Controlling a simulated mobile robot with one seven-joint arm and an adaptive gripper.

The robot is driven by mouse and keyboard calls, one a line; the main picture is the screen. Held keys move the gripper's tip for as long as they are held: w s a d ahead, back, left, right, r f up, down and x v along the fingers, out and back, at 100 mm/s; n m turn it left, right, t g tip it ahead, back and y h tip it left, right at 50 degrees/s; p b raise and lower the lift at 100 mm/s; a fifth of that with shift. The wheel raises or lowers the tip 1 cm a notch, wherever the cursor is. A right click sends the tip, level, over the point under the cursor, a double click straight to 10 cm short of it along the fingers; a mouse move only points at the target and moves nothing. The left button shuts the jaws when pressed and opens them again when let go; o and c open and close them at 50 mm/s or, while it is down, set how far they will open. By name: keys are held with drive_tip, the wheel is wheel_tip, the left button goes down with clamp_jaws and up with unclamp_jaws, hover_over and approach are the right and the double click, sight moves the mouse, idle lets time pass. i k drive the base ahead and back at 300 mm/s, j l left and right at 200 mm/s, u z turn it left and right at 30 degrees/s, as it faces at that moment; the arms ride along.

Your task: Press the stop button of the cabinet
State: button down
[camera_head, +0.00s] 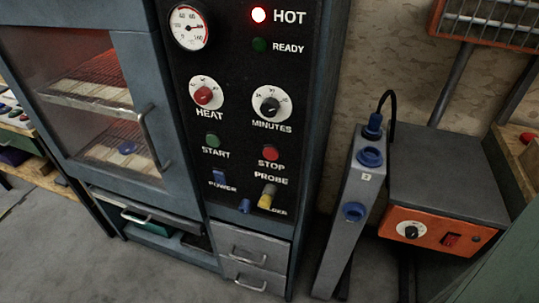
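The cabinet (299,110) is a blue-grey oven-like unit with a black control panel, filling the left and middle of the head view. The stop button (270,152) is a small round red button on the lower right of the panel, with the word STOP under it. Nothing covers it. A green start button (212,140) sits to its left. Above are the red-centred HEAT dial (204,95) and the black MINUTES dial (270,105). The red HOT lamp (259,15) is lit; the green READY lamp (260,45) looks dark. My gripper is not in view.
Below stop are a yellow-and-grey probe part (267,196) and a blue power switch (219,177). The glass door (152,135) looks shut. To the right stand a grey post (337,230) with blue fittings and an orange-fronted box (430,229). Grey floor (120,275) lies in front.

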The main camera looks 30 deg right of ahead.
sight(271, 154)
drive_tip(key=k+z, duration=0.15)
drive_tip(key=z, duration=0.2)
drive_tip(key=k+l+z, duration=0.15)
drive_tip(key=z, duration=0.2)
drive_tip(key=k+l+z, duration=0.15)
drive_tip(key=z, duration=0.2)
